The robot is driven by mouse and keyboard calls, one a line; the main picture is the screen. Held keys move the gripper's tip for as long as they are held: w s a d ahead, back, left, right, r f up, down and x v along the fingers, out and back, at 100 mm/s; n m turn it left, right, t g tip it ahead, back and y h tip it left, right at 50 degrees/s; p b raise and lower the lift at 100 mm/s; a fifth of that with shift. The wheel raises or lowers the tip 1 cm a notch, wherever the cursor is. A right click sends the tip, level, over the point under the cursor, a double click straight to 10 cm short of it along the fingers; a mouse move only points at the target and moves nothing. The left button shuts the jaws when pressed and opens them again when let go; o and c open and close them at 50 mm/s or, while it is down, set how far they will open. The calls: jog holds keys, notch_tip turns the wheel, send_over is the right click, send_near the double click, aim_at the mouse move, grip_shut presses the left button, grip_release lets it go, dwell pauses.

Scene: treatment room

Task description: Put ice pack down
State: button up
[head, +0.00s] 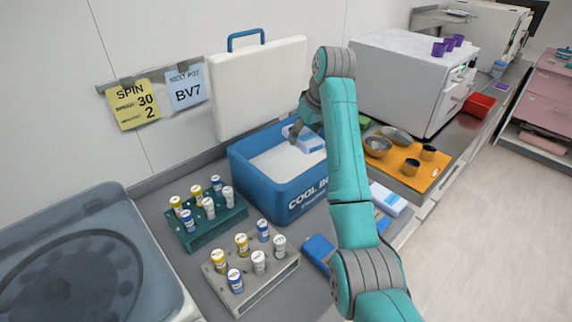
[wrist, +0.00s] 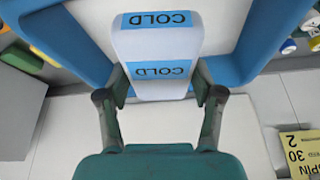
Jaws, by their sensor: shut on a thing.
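My gripper (head: 298,132) is shut on a white ice pack (head: 309,143) with blue labels. In the wrist view the ice pack (wrist: 157,48) reads "COLD" and sits between the two fingers (wrist: 160,95). The blue cool box (head: 262,190) stands open on the counter with a white filling inside. The ice pack is over the right rear part of its opening. Whether the pack touches the filling is unclear. In the wrist view the box's blue rim (wrist: 62,45) surrounds the pack. My arm hides part of the box's right side.
Two racks of capped tubes (head: 207,222) (head: 250,275) stand left of and before the box. The white lid (head: 258,88) leans on the wall behind. A white-and-blue pack (head: 388,199) and a blue object (head: 318,250) lie right and in front. An orange tray (head: 435,175) holds bowls and cups.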

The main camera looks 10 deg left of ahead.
jog(key=n, duration=0.2)
send_over(279, 173)
jog(key=d, duration=0.2)
jog(key=shift+g, duration=0.3)
jog(key=f, duration=0.6)
jog(key=a+f, duration=0.1)
jog(key=f, duration=0.2)
jog(key=shift+s+f, duration=0.35)
jog(key=shift+f, duration=0.05)
jog(key=shift+f, duration=0.1)
jog(key=o, duration=1.3)
